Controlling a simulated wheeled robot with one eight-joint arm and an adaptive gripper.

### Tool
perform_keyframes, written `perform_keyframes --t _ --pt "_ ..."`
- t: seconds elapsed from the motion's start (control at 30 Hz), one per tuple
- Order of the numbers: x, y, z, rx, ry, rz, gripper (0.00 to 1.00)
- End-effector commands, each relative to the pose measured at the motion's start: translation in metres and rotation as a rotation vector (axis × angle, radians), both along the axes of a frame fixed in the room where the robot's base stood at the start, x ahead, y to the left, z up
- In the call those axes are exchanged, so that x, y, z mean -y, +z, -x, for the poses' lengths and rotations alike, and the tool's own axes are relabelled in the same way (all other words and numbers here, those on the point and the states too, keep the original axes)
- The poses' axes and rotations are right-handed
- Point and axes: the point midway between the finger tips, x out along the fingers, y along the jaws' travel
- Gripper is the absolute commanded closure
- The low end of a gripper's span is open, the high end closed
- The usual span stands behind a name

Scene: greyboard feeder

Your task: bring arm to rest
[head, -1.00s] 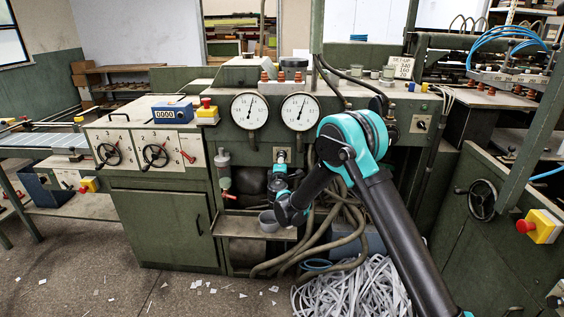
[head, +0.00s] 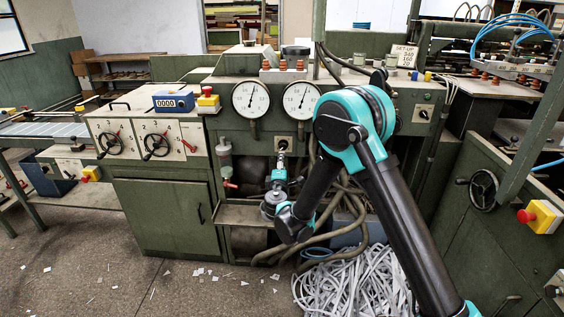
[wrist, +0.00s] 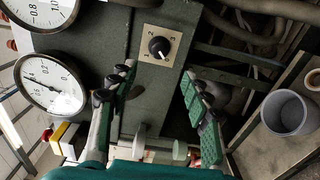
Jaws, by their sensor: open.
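My gripper (wrist: 158,85) is open and empty. In the wrist view its two dark, green-padded fingers stand apart to the left and right. A black rotary switch (wrist: 159,47) on a pale plate lies beyond the fingertips, between their lines, and I see no contact. In the head view my gripper (head: 280,172) points up towards the same switch (head: 283,144), just below the two gauges. My teal and black arm bends at the elbow in front of the green machine (head: 165,215).
Two round gauges (head: 251,99) sit above the switch. Hoses (head: 335,235) and a heap of paper strips (head: 350,285) lie below. A grey cup (wrist: 290,112) stands on a shelf at right in the wrist view. A red stop button (head: 525,216) is at far right. Floor at left is open.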

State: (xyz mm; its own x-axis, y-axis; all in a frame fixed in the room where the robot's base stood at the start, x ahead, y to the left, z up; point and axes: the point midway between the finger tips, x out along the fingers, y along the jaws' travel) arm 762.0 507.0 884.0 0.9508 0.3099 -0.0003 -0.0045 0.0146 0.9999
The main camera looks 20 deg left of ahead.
Motion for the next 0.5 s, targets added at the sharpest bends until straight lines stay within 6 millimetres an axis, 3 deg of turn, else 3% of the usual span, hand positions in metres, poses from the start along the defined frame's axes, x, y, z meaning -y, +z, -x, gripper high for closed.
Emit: perform_keyframes --t 0.5 --pt "0.0070 0.0017 -0.0034 -0.009 -0.012 -0.006 0.51"
